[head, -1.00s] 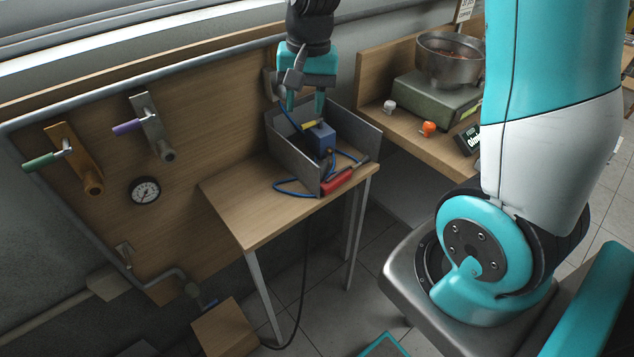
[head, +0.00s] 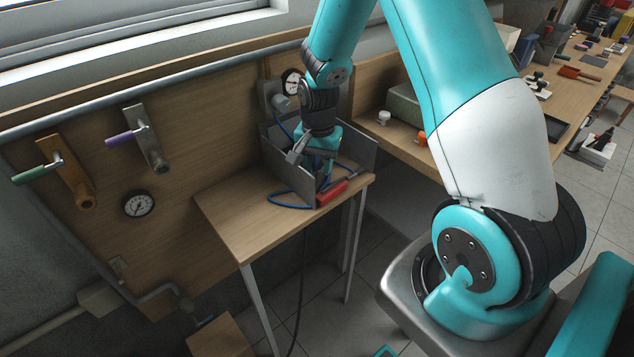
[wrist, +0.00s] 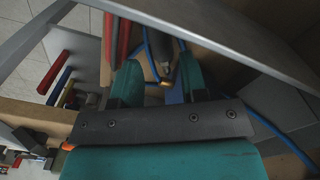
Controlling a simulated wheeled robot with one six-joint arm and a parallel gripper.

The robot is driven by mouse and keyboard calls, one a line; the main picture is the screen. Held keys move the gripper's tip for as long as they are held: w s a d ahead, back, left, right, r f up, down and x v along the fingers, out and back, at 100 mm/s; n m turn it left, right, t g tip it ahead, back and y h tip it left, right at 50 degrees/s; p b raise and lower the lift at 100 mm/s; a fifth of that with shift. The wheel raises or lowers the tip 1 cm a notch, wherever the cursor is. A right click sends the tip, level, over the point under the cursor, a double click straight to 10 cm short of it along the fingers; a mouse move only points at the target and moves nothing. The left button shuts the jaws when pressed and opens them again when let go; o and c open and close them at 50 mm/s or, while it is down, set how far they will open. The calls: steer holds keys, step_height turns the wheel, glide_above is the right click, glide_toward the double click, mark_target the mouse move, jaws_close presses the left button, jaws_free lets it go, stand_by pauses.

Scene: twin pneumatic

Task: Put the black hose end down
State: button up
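My gripper (head: 322,172) is lowered into the grey open-topped holder (head: 352,150) on the small wooden table. In the wrist view its two teal fingers (wrist: 158,66) are apart. A dark hose end (wrist: 160,44) with a brass-coloured tip lies beyond and between the fingers; I cannot see either finger pressing on it. A blue hose (wrist: 151,58) runs beside it. In the head view my gripper and the holder's wall hide the hose end. A black hose (head: 303,270) hangs below the table.
A red tool (head: 331,193) lies at the table's front edge beside a blue hose loop (head: 288,200). The table's left part (head: 245,215) is clear. A bench with a scale stands to the right.

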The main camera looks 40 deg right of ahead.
mark_target(319, 180)
step_height(319, 180, down, 5)
steer(key=shift+a+r+p, duration=0.1)
steer(key=shift+a+p, duration=0.05)
steer(key=shift+p, duration=0.15)
steer(key=shift+s, duration=0.1)
jaws_close()
steer(key=shift+a, duration=0.1)
steer(key=shift+s, duration=0.1)
steer(key=shift+s+r+b, duration=0.1)
steer(key=shift+r+b, duration=0.15)
steer(key=shift+b, duration=0.1)
steer(key=r, duration=0.6)
steer(key=shift+s+d+r+b, duration=0.2)
steer(key=shift+s+d+b, duration=0.1)
steer(key=shift+s+b, duration=0.05)
steer(key=s+d+b, duration=0.3)
steer(key=s+b, duration=0.3)
steer(key=s, duration=0.3)
steer(key=s+d+b, duration=0.3)
steer(key=s+b, duration=0.4)
steer(key=s, duration=0.1)
steer(key=shift+s+b, duration=0.3)
steer(key=shift+s, duration=0.05)
